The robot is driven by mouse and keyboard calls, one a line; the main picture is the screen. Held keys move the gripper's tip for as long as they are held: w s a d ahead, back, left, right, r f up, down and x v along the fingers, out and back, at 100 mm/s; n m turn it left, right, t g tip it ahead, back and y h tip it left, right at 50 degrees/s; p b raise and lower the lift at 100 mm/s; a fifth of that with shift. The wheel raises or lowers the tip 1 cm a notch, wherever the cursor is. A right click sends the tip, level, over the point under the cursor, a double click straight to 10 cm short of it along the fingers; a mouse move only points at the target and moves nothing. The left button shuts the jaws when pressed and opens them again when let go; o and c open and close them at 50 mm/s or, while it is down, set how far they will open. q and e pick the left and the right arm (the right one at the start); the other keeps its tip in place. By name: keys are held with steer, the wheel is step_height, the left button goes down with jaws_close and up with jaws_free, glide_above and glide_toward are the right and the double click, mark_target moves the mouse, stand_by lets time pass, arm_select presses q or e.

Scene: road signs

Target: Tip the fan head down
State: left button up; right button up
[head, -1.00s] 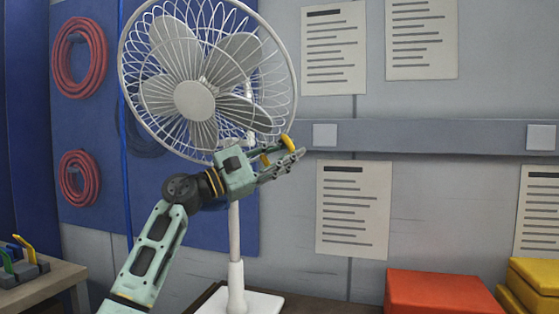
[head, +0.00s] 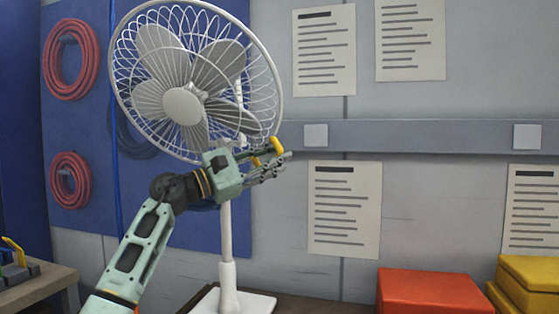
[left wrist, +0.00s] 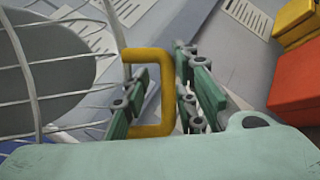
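The white fan (head: 228,240) stands upright on a square base. Its round caged head (head: 183,106) faces left and somewhat downward. A yellow bracket-shaped handle (head: 275,146) sticks out at the lower right of the head; it also shows in the left wrist view (left wrist: 168,95). My left gripper (head: 268,168) is at this handle, below and right of the cage. The palm hides part of the fan's neck. My right gripper is not in view.
A red box (head: 435,292) and yellow boxes (head: 525,285) stand at the lower right. A small table (head: 40,288) is at the lower left. Red hose coils (head: 70,60) hang on a blue board behind the fan. The wall right of the fan is free apart from papers and a rail.

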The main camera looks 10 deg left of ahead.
arm_select(q)
steer(key=f+b+v, duration=0.1)
steer(key=b+v, duration=0.3)
steer(key=v, duration=0.4)
steer(key=shift+w+f, duration=0.25)
steer(key=shift+w, duration=0.05)
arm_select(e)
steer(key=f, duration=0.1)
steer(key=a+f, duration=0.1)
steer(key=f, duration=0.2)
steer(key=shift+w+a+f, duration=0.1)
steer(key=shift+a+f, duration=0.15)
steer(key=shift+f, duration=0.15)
arm_select(q)
steer(key=shift+d, duration=0.1)
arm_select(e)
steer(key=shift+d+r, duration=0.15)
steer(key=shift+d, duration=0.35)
